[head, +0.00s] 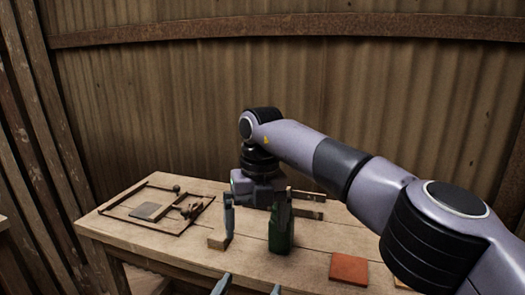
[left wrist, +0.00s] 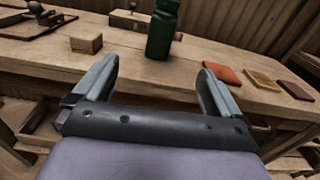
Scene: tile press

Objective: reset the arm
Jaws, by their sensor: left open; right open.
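My left gripper (head: 248,289) shows only its fingertips at the bottom edge of the head view. In the left wrist view (left wrist: 157,66) it is open and empty, in front of the table edge. My right gripper (head: 256,225) points down over the table, open. Its left finger is close to a small wooden block (head: 217,241), and its right finger overlaps a green bottle (head: 281,235) in the head view. Whether it touches either one is unclear. The bottle (left wrist: 162,30) and block (left wrist: 87,43) stand upright on the table in the left wrist view.
The wooden table (head: 180,247) carries a thin frame with a grey plate (head: 148,211) at the left. An orange tile (head: 349,268) lies at the front right; two more tiles (left wrist: 262,80) (left wrist: 295,90) lie beside it. A wooden tool (left wrist: 130,19) lies behind. A corrugated wall (head: 200,110) stands behind.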

